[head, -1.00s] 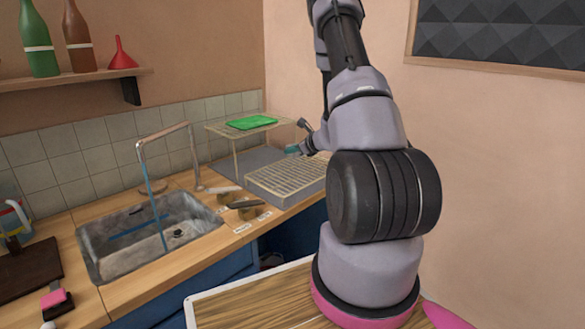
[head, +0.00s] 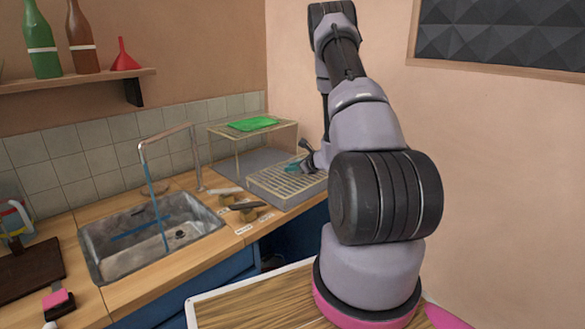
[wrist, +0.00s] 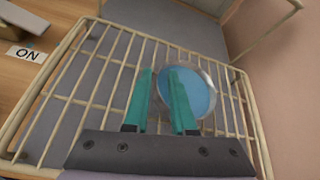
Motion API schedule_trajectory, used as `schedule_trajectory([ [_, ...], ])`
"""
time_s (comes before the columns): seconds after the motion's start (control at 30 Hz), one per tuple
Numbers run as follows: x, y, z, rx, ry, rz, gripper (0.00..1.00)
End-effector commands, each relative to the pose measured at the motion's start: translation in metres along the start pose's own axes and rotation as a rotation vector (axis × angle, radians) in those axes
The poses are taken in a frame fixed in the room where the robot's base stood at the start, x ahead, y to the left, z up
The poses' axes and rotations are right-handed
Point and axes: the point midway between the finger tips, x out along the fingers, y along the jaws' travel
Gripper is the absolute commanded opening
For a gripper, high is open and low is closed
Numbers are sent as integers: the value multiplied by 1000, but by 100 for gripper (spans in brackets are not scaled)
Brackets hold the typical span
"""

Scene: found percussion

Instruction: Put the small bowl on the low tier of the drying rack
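The small bowl (wrist: 203,92), blue inside with a pale clear rim, is in the wrist view over the wire bars of the low tier (wrist: 112,27). It looks to rest on the bars, slightly tilted in the picture. My gripper (wrist: 161,72) has teal fingers standing apart, one to each side of the bowl's left wall, with a gap visible between them. In the head view my gripper (head: 297,166) is low over the low tier (head: 275,190) of the drying rack; the bowl cannot be made out clearly there.
The rack's upper tier (head: 215,129) holds a green item (head: 253,124) behind the low tier. A sink (head: 150,235) with a faucet (head: 195,155) lies to the left. Small labelled objects (head: 247,207) stand at the counter edge. The wall (wrist: 285,90) is close on the right.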

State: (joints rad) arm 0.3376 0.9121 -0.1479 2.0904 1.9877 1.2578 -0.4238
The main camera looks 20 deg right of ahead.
Motion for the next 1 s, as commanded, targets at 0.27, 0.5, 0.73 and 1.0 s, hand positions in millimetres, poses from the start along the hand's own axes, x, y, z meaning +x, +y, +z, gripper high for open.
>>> schedule_trajectory([
  [0.27, 0, 0, 0, 0, 0, 0, 40],
  [0.5, -16, -2, 2, 1, 0, -3, 40],
  [0.73, -65, -2, 2, 2, 1, -4, 40],
  [1.0, -110, -1, 2, 1, 0, -2, 40],
])
